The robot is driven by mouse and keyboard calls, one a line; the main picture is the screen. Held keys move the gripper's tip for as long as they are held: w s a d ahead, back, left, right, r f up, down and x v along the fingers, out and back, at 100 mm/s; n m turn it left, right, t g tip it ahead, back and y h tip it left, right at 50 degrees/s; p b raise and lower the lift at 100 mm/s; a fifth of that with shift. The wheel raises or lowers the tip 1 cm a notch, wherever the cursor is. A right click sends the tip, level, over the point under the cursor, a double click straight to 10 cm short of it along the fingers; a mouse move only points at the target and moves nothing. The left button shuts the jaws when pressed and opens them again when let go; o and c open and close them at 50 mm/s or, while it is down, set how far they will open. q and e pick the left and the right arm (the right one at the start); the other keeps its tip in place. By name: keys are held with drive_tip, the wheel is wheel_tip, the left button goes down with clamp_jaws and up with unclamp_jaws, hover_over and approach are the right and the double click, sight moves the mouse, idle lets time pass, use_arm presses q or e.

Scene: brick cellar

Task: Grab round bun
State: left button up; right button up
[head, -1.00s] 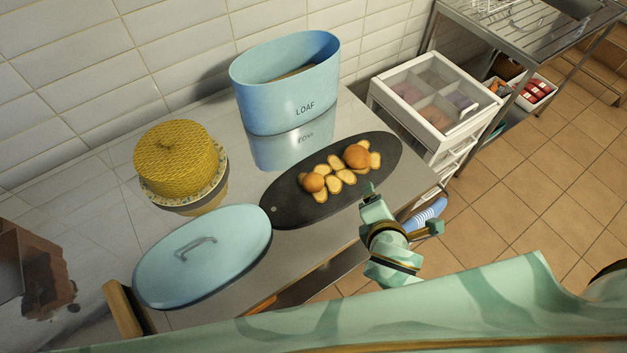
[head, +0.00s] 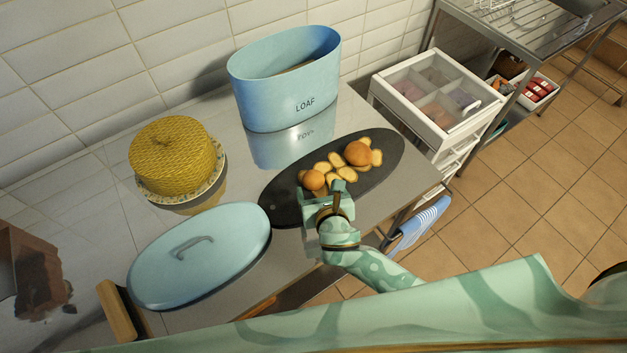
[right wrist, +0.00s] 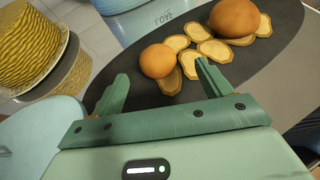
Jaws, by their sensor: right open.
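Two round golden-brown buns lie on a dark oval board (head: 281,205) among several flat, pale-edged slices (head: 336,160). The smaller round bun (head: 313,180) is at the left of the group, and the larger bun (head: 358,153) is further right and back. In the right wrist view the smaller bun (right wrist: 158,60) shows just ahead of and between my open fingers, and the larger bun (right wrist: 235,17) is beyond to the right. My right gripper (head: 320,189) is open and empty at the near side of the board. My left gripper is not in view.
A blue oval LOAF bin (head: 285,100) stands behind the board. Its blue lid (head: 200,257) lies front left, and a yellow woven dome (head: 172,155) on a plate is at left. A white drawer unit (head: 437,95) stands right of the metal counter.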

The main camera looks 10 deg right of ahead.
sight(315, 182)
drive_tip(key=x, duration=0.1)
drive_tip(key=b+x, duration=0.1)
drive_tip(key=x, duration=0.2)
drive_tip(key=shift+w+a+f+b, duration=0.25)
drive_tip(key=shift+f+b, duration=0.1)
drive_tip(key=shift+w+f, duration=0.15)
drive_tip(key=shift+w, duration=0.25)
drive_tip(key=shift+c, duration=0.4)
drive_tip(key=c, duration=1)
drive_tip(key=shift+r, duration=0.2)
